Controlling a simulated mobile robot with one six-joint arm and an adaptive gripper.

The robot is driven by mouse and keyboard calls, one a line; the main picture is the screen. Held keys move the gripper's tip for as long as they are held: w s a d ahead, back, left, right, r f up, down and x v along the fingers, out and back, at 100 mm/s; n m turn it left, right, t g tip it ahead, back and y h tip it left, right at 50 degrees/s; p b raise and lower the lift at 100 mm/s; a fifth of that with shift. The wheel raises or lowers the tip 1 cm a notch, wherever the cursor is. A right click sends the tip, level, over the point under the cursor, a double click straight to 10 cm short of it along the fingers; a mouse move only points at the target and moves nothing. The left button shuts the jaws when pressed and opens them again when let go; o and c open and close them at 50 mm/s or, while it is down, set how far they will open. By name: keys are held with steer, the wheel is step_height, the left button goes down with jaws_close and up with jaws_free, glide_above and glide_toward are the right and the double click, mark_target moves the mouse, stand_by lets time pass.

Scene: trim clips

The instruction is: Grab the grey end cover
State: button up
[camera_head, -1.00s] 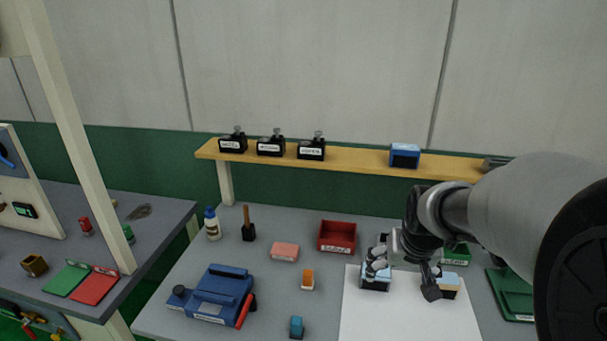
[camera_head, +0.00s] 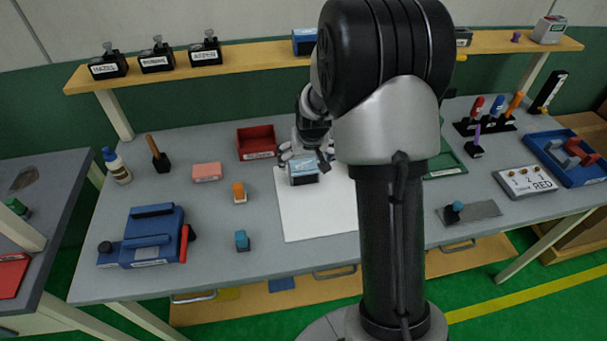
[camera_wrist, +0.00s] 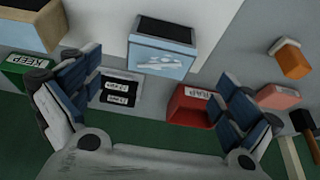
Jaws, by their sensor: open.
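I cannot single out a grey end cover with certainty. A grey bracket-like piece (camera_head: 582,155) lies in the blue tray (camera_head: 541,158) at the far right of the head view, beside a red one, and may be it. My gripper (camera_head: 308,157) is open above the white sheet on the bench, at a dark-topped block with a pale blue front (camera_head: 304,174). In the wrist view, my gripper (camera_wrist: 155,105) has its fingers wide apart. The same block (camera_wrist: 163,54) shows beyond the gap, with nothing visibly held.
A red scrap tray (camera_head: 256,142) stands behind the white sheet (camera_head: 300,217). A green tray (camera_head: 445,161) is partly behind my arm. A pink block (camera_head: 207,171), an orange-topped block (camera_head: 239,192) and a blue fixture (camera_head: 150,237) stand to the left. A shelf (camera_head: 255,62) runs behind.

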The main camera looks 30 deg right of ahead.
mark_target(304, 165)
steer(key=b+x, duration=0.2)
steer(key=x, duration=0.3)
steer(key=shift+w+d+f, duration=0.1)
steer(key=shift+w+f, duration=0.1)
steer(key=shift+w, duration=0.1)
steer(key=shift+c, duration=0.2)
steer(key=c, duration=1.2)
steer(key=shift+o, duration=0.2)
steer(key=shift+r, duration=0.2)
